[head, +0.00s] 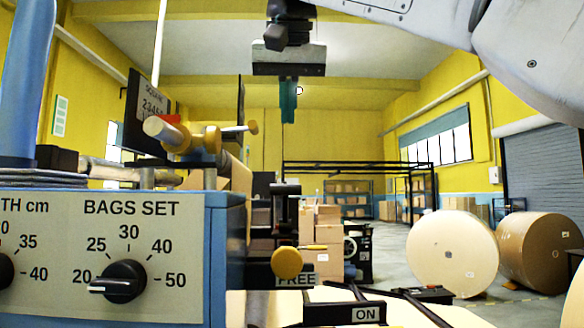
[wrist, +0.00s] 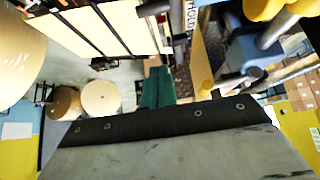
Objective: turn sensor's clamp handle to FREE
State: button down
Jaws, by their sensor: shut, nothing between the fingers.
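My gripper (head: 288,102) hangs at the top middle of the head view, its teal fingers together, pointing down and empty. The fingers also show in the wrist view (wrist: 157,88). Well below them in the head view is a yellow round knob (head: 287,263) on a black bracket, which seems to be the sensor's clamp handle. A FREE label (head: 296,281) sits just under the knob. In the wrist view a HOLD label (wrist: 190,15) is at the top, partly cut off. Which label the handle points to I cannot tell. My gripper is apart from it.
A blue machine box with a BAGS SET dial (head: 124,281) fills the lower left. Above it is an orange-and-yellow hub with rods (head: 195,137). An ON label (head: 366,314) is at the bottom. Large paper rolls (head: 452,253) stand at the right. Air around my gripper looks clear.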

send_over(285, 208)
jog(key=f, duration=0.7)
jog(key=shift+w+d+f, duration=0.1)
jog(key=shift+w+f, duration=0.05)
jog(key=shift+w, duration=0.25)
jog(key=shift+s+f, duration=0.75)
jog(key=shift+s, duration=0.2)
jog(key=shift+s+f, duration=0.35)
jog(key=shift+f, duration=0.25)
